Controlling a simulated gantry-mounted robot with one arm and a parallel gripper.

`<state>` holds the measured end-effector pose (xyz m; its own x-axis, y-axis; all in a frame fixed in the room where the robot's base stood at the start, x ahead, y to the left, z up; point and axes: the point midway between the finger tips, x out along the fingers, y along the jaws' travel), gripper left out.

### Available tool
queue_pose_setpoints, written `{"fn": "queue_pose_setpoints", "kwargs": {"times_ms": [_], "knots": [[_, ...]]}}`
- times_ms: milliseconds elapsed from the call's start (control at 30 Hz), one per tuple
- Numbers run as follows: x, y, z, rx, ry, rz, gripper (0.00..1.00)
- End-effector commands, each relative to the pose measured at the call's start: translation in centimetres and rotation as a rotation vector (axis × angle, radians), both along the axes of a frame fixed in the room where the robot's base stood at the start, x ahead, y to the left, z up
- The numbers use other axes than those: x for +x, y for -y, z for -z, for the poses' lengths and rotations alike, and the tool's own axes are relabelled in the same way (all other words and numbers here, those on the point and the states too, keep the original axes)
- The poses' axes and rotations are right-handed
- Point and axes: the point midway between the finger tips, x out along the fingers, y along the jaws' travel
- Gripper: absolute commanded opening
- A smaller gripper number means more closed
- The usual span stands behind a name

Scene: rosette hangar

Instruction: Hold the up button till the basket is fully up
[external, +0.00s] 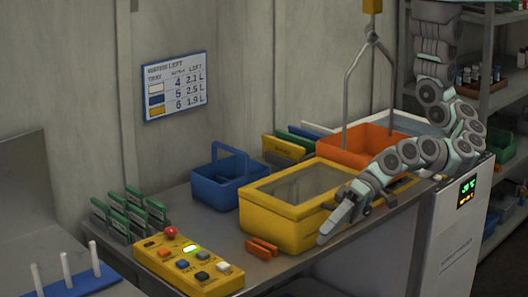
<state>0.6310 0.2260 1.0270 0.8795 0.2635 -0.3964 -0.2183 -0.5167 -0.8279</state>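A yellow control box (228,284) lies at the front left of the bench. It has a red knob (170,232), a lit green light and several coloured buttons; their labels are too small to read surely. An orange basket (358,158) hangs by a grey bail (347,100) from a yellow hoist block (372,5). It sits low at the back of the bench, behind the yellow bin; whether it touches the bench is hidden. My gripper (338,225) points down to the left at the front of the yellow bin, apart from the control box. Its finger opening is unclear.
A yellow bin (272,228) with a clear lid stands between the basket and the bench front. Orange clips (262,247) lie between it and the control box. A blue caddy (215,192), green-topped cards (116,222) and a white cabinet (452,235) stand around.

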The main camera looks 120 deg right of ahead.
Motion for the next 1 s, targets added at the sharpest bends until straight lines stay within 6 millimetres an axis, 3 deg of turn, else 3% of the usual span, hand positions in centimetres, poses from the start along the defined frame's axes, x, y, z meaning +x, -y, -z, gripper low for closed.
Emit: {"fn": "queue_pose_setpoints", "kwargs": {"times_ms": [300,767,1000], "knots": [[-0.01,0.00,0.01,0.000,0.000,0.000,0.38],[0.00,0.01,0.01,0.000,0.000,0.000,0.01],[-0.01,0.00,0.02,0.000,0.000,0.000,0.00]]}}
